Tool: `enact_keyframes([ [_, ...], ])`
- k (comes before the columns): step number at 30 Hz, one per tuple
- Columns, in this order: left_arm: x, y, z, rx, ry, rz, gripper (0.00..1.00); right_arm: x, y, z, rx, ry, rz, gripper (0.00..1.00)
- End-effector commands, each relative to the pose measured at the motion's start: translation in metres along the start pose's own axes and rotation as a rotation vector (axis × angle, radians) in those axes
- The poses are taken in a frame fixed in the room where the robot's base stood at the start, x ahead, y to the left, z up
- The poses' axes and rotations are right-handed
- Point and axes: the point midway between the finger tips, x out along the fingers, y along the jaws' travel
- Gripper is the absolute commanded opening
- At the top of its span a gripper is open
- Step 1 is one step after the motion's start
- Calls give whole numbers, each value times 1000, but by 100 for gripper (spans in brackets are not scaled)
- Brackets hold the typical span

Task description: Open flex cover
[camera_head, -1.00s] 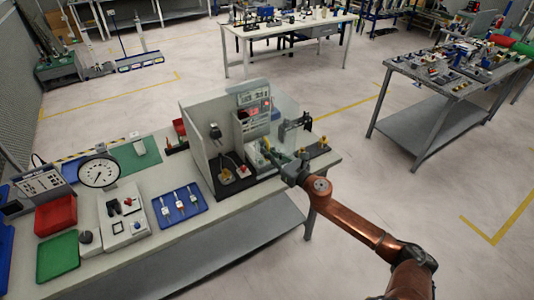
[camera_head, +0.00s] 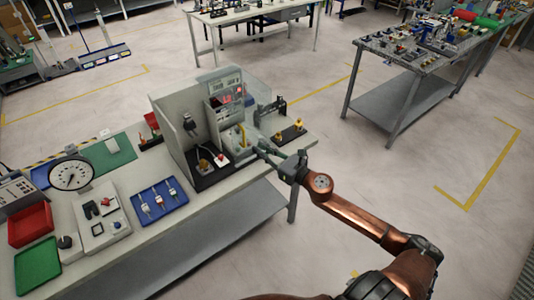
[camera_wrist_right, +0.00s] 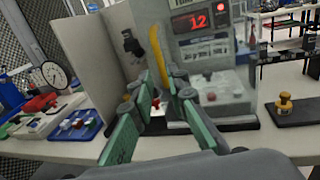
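The test station (camera_head: 228,95) stands on the bench, with a grey side wall and a red-lit display reading 12 in the right wrist view (camera_wrist_right: 200,22). A yellow upright strip (camera_head: 243,135) rises at its front fixture; it also shows in the right wrist view (camera_wrist_right: 157,55), beyond the fingertips. I cannot tell whether this strip is part of the flex cover. My right gripper (camera_head: 261,149) is at the station's front right, a little right of the strip. Its green fingers (camera_wrist_right: 163,82) are apart, with nothing visibly held. My left gripper is not in view.
A clear panel (camera_head: 258,92) stands behind the station's right side. A dark stand with brass-coloured knobs (camera_head: 290,131) lies right of the gripper. A blue tray (camera_head: 159,207) and a dial gauge (camera_head: 71,174) are to the left. Floor right of the bench is clear.

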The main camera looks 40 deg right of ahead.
Motion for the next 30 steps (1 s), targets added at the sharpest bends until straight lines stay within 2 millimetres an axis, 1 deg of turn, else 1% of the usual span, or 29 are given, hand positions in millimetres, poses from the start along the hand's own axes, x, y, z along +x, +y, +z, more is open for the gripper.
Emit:
enact_keyframes([
  [1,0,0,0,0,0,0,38,-9,0,-1,1,1,-2,15],
  [3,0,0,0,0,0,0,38,-17,-1,-1,2,1,-1,15],
  [6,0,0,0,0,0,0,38,-26,0,0,2,0,0,15],
  [9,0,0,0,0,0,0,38,-30,0,0,0,-1,-1,15],
  [26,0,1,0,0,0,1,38,-31,-1,0,1,0,-1,15],
  [29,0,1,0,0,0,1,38,-31,-8,-9,36,10,-17,15],
  [30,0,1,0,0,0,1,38,-32,-15,-19,71,20,-33,15],
])
